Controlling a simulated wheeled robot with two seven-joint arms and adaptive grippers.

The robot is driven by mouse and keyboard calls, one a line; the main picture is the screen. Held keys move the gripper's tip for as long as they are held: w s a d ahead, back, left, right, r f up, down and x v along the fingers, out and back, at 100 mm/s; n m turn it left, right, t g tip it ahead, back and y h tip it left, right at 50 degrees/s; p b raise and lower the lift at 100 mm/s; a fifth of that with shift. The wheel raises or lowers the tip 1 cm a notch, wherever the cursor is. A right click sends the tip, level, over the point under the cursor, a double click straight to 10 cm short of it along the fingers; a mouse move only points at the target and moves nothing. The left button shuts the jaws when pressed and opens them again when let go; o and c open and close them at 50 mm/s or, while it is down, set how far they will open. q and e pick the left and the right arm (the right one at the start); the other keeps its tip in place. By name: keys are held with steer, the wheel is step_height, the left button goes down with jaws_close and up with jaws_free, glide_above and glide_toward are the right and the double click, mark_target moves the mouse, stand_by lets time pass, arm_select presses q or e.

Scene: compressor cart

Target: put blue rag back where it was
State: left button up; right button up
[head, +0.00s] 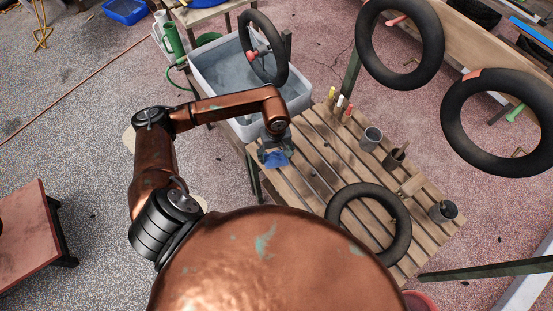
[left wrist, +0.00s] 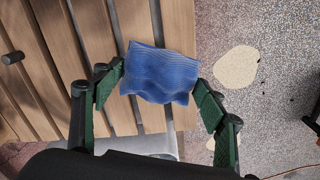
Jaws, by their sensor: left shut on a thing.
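The blue rag (head: 277,158) is at the left edge of the slatted wooden table (head: 318,172). My left gripper (head: 272,150) is shut on it from above. In the left wrist view the ribbed, crumpled rag (left wrist: 160,72) spans the space between the two green-padded fingers of the left gripper (left wrist: 160,84), with slats and speckled ground behind it. I cannot tell whether the rag touches the slats. My right gripper is in neither view.
A grey water tub (head: 222,68) with a tyre over it stands behind the table. On the table are a black tyre (head: 338,205), a grey cup (head: 371,139), a brown pot (head: 394,158), a dark container (head: 442,211) and coloured markers (head: 340,101). Two tyres (head: 441,40) (head: 457,115) hang at upper right.

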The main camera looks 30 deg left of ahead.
mark_target(276, 160)
arm_select(q)
steer(key=shift+w+f, duration=0.15)
steer(key=shift+f, duration=1.7)
steer(key=shift+f, duration=0.1)
steer(key=o, duration=1.1)
step_height(276, 160, up, 12)
steer(key=shift+r, duration=0.15)
